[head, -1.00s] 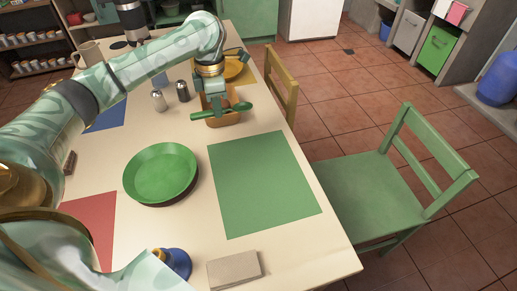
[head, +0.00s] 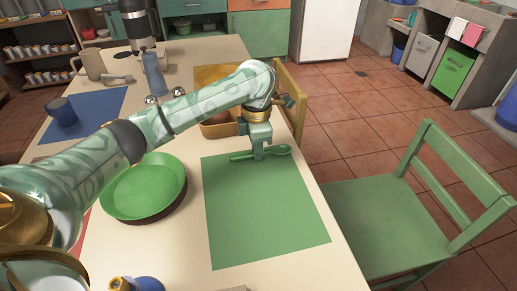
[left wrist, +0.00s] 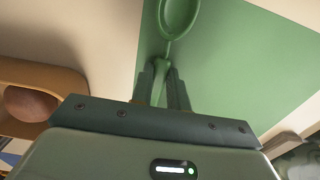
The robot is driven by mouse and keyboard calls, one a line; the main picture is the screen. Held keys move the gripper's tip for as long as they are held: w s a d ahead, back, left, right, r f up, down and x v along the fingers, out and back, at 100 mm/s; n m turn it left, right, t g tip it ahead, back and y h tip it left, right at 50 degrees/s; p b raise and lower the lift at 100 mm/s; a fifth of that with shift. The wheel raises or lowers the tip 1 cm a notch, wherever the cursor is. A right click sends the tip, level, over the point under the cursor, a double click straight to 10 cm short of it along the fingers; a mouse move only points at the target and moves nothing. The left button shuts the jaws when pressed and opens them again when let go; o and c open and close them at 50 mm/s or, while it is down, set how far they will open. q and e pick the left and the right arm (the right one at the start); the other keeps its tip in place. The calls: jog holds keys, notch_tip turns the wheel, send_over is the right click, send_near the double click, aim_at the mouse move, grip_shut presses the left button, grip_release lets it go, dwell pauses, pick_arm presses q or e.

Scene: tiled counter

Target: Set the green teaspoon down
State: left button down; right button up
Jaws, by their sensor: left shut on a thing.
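The green teaspoon (head: 276,150) is held across the far part of the green placemat (head: 262,210), its bowl towards the right. My left gripper (head: 257,155) points down and is shut on the handle. In the left wrist view the teaspoon (left wrist: 181,18) reaches out ahead of the fingers (left wrist: 164,84), above or on the placemat (left wrist: 235,70) near its edge with the pale tabletop. I cannot tell whether the spoon touches the mat. My right gripper is not in view.
A green plate (head: 143,186) stands left of the placemat. A wooden tray (head: 216,129) with a brown round thing (left wrist: 30,103) lies just beyond the gripper. A blue placemat with a blue cup (head: 62,112) is farther left. A green chair (head: 385,200) stands at the right.

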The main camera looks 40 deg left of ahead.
pick_arm(q)
jog(key=c, duration=1.4)
grip_release()
jog(key=shift+o, duration=0.2)
